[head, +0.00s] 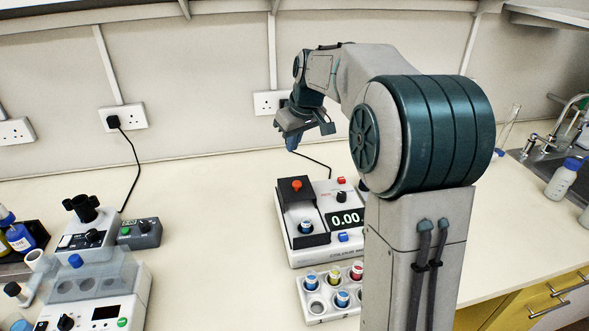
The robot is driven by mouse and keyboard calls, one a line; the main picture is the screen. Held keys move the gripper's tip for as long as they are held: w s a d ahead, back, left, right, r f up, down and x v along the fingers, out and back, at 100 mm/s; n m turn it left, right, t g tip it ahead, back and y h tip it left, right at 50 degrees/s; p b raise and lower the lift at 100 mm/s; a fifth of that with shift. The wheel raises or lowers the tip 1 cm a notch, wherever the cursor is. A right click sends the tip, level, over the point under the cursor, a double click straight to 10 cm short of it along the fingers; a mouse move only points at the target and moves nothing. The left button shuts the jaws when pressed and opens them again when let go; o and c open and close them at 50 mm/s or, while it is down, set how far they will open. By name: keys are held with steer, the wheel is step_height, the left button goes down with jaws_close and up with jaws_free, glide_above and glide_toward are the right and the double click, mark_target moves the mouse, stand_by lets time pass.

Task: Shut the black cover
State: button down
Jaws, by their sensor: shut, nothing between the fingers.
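The black cover (286,190) with an orange-red knob sits at the back left of a white instrument (300,258) with a 0.00 display. I cannot tell whether the cover slides or is hinged. My gripper (291,145) is shut and empty. It points down, above the cover and apart from it in the picture, near the back wall. The right side of the instrument is partly hidden behind my arm.
A white rack (314,310) with several capped vials stands in front of the instrument. A device with a translucent shield (85,278) and a small grey box (139,233) stand at left. A sink (540,160) lies at far right. The bench between the devices is clear.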

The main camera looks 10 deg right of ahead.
steer(key=w, duration=0.2)
steer(key=p, duration=0.2)
glide_above(289, 184)
steer(key=w+a, duration=0.1)
steer(key=w, duration=0.1)
step_height(289, 184, down, 10)
steer(key=shift+r, duration=0.15)
steer(key=s, duration=0.1)
steer(key=s+d, duration=0.1)
steer(key=shift+s+d, duration=0.25)
steer(key=shift+s, duration=0.1)
steer(key=shift+s+d+f+p, duration=0.15)
steer(key=shift+s+f+p, duration=0.2)
